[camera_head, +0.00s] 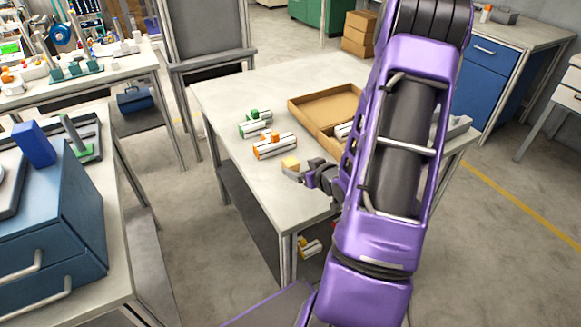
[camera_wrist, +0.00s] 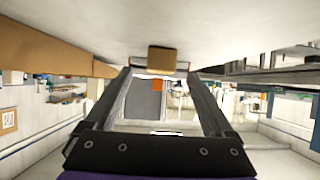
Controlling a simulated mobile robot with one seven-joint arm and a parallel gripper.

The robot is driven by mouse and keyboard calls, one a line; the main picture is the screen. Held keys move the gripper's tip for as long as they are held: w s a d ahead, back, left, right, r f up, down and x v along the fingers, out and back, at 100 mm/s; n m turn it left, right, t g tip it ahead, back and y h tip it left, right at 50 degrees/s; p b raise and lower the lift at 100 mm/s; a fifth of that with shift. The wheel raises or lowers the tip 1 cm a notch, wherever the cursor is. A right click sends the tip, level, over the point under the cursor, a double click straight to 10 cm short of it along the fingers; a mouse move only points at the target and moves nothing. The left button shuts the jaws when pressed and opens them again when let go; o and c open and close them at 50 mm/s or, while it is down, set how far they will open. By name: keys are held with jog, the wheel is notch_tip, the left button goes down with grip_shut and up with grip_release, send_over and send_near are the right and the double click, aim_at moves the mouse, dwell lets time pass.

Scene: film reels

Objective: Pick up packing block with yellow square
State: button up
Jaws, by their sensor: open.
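A small tan packing block with a yellow top (camera_head: 290,162) sits on the light grey table near its front edge. In the wrist view, which appears upside down, a plain brown block face (camera_wrist: 162,60) shows just beyond the fingertips, roughly centred between them. My gripper (camera_head: 304,173) is low over the table, right beside the block, with its jaws apart. In the wrist view, the two dark fingers of my gripper (camera_wrist: 160,75) are spread with nothing held between them. Whether a finger touches the block cannot be told.
White cylinders with orange ends (camera_head: 275,147) and green ends (camera_head: 255,124) lie behind the block on the table (camera_head: 225,92). An open cardboard box (camera_head: 312,103) stands further back, partly hidden by my arm. The table's left front is clear. A blue drawer cabinet (camera_head: 50,235) stands left.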

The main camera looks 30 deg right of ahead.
aim_at(293, 164)
jog(key=x, duration=0.6)
jog(key=shift+w+r, duration=0.1)
jog(key=shift+w, duration=0.25)
grip_shut()
